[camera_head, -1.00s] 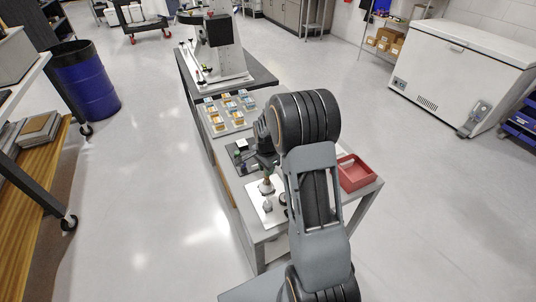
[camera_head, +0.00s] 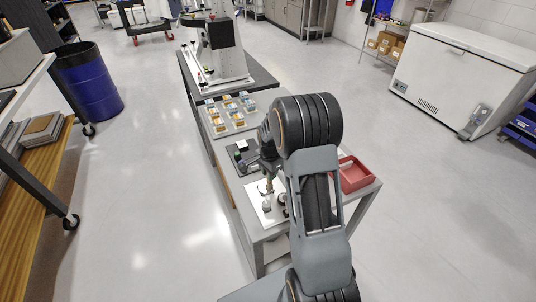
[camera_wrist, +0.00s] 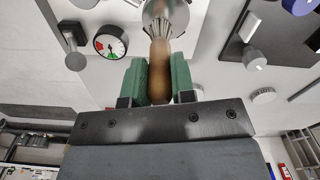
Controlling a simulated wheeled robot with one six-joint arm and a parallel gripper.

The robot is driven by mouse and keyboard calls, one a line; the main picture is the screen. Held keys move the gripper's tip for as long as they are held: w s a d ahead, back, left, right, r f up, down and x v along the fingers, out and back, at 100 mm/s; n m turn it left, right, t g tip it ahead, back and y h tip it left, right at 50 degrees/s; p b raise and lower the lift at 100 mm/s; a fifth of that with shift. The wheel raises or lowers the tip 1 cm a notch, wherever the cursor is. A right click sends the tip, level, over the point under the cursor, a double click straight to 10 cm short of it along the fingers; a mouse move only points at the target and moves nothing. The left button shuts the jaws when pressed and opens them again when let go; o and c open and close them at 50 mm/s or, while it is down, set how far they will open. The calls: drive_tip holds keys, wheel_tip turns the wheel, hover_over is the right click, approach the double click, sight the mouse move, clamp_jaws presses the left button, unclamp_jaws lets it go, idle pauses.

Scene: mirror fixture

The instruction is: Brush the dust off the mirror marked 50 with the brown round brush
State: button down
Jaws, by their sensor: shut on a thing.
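In the wrist view my gripper (camera_wrist: 158,80) has its green fingers shut on the handle of the brown round brush (camera_wrist: 160,70). The brush's pale bristles fan out at its far end, over a round silvery disc (camera_wrist: 178,14) that looks like a mirror. I cannot tell whether the bristles touch it. No mark 50 is legible, and dust cannot be made out. In the head view my gripper (camera_head: 266,174) is above the white plate (camera_head: 258,214) at the near end of the bench, and the brush is small and partly hidden there.
A round gauge with red and green (camera_wrist: 111,41) stands beside the disc. A dark panel with knobs (camera_wrist: 272,35) is at the right. In the head view a red tray (camera_head: 355,175) is right of my arm, and a rack of small boxes (camera_head: 233,128) is farther back.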

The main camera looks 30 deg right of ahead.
drive_tip(key=shift+s+a, duration=0.1)
drive_tip(key=shift+s, duration=0.55)
drive_tip(key=a, duration=0.3)
drive_tip(key=shift+w, duration=0.2)
wheel_tip(320, 180, up, 8)
drive_tip(key=p, duration=0.4)
drive_tip(key=shift+p, duration=0.4)
